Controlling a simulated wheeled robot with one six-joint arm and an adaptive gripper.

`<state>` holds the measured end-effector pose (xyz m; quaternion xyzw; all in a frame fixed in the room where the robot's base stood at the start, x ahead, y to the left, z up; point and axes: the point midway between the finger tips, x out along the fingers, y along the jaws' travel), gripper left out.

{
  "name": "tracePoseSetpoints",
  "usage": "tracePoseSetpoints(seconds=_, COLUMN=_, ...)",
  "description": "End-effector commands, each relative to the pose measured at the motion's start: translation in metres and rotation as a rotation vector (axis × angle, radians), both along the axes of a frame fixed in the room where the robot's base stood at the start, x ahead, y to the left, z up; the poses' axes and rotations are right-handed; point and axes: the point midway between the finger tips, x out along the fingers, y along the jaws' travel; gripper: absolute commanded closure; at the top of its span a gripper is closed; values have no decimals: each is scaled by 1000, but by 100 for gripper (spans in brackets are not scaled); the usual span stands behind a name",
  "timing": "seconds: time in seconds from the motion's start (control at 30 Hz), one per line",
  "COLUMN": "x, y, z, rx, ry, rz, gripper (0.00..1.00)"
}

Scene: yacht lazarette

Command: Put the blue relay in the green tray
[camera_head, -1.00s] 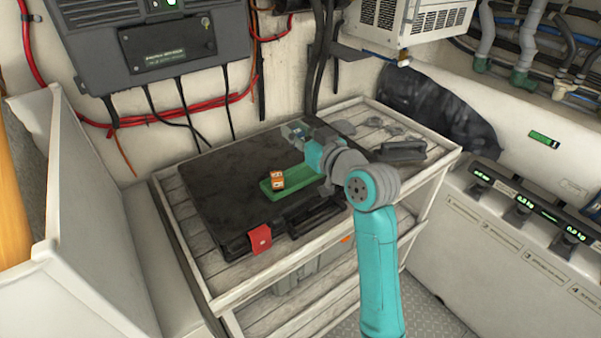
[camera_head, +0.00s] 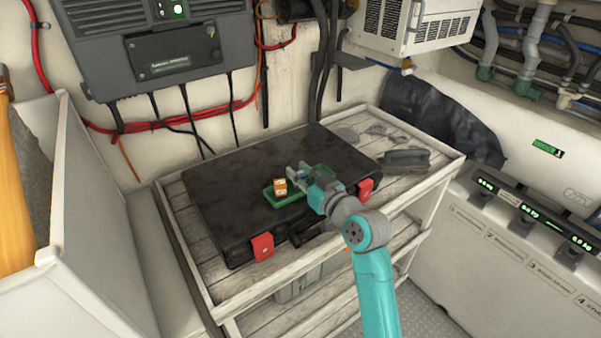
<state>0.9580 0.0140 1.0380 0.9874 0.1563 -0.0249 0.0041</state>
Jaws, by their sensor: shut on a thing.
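The green tray (camera_head: 287,202) lies on a black case, partly hidden behind my gripper and wrist. An orange block with pale markings (camera_head: 280,187) is at the tray's left part. My gripper (camera_head: 299,174) is over the tray's middle, just right of the orange block. It is shut on the blue relay (camera_head: 302,177), of which only a small blue patch shows between the fingers. I cannot tell whether the relay touches the tray floor.
The black case (camera_head: 225,185) with red latches lies on a slatted wooden shelf unit (camera_head: 215,290). A dark grey object (camera_head: 405,159) and several flat grey pieces lie right of the case. A white-walled bin stands at left, and a charger with hanging cables is on the wall behind.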

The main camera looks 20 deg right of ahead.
Motion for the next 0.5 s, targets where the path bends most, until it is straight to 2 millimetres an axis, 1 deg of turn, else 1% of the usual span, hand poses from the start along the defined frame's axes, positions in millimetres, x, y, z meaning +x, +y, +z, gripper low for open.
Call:
tracePoseSetpoints(seconds=0.13, x=0, y=0, z=-2, rx=1, ry=1, rz=0, gripper=99)
tracePoseSetpoints(seconds=0.17, x=0, y=0, z=-3, rx=1, ry=0, rz=0, gripper=70)
tracePoseSetpoints(seconds=0.2, x=0, y=0, z=-2, rx=1, ry=0, rz=0, gripper=62)
tracePoseSetpoints(seconds=0.5, x=0, y=0, z=-1, rx=0, ry=0, rz=0, gripper=62)
